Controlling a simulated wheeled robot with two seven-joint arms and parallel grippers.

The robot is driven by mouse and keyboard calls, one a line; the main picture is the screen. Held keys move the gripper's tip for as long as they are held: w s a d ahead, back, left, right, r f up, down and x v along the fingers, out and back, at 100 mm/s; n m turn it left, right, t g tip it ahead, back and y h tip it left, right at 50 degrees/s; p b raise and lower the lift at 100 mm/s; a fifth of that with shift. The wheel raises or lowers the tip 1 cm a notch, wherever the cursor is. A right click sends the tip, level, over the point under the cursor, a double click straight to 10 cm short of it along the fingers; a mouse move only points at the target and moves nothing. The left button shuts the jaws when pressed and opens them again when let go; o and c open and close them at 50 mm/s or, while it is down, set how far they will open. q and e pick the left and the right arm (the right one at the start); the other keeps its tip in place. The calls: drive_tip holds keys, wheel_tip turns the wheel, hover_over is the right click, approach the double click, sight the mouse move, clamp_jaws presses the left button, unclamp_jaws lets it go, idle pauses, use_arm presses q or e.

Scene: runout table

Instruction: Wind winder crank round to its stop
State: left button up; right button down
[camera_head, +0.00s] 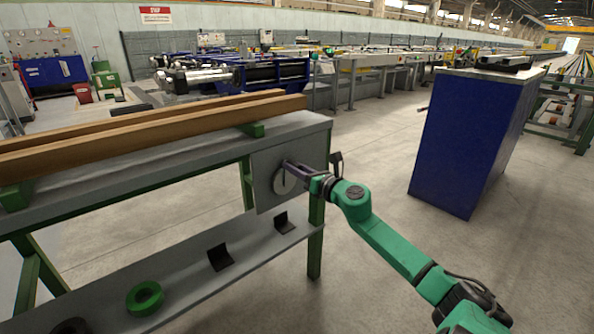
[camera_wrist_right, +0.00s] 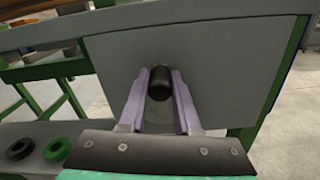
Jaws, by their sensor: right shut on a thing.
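The winder is a pale round disc (camera_head: 285,181) on the grey end plate (camera_head: 262,200) of the runout table. My right gripper (camera_head: 286,164) reaches it from the right in the head view. In the right wrist view the two fingers (camera_wrist_right: 160,88) are shut on a dark, rounded crank handle (camera_wrist_right: 160,80), which stands out from the plate (camera_wrist_right: 205,50). The crank arm behind the handle is mostly hidden by the gripper. My left gripper is not in view.
Two long wooden beams (camera_head: 150,122) lie on the table top (camera_head: 200,155). A lower shelf (camera_head: 190,275) holds a green ring (camera_head: 145,298) and black brackets (camera_head: 220,257). A blue cabinet (camera_head: 465,140) stands at right, with clear floor between.

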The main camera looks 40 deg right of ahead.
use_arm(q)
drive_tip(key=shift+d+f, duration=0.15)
use_arm(e)
drive_tip(key=shift+a+f+n, duration=0.15)
drive_tip(key=shift+a+n, duration=0.15)
drive_tip(key=c, duration=0.6)
unclamp_jaws()
drive_tip(key=shift+s, duration=0.5)
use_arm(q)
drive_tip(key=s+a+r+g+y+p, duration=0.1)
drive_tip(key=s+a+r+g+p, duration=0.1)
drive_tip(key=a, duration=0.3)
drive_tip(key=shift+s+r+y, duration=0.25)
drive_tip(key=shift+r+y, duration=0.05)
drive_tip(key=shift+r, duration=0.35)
use_arm(e)
drive_tip(key=s, duration=1.3)
drive_tip(key=shift+s, duration=0.3)
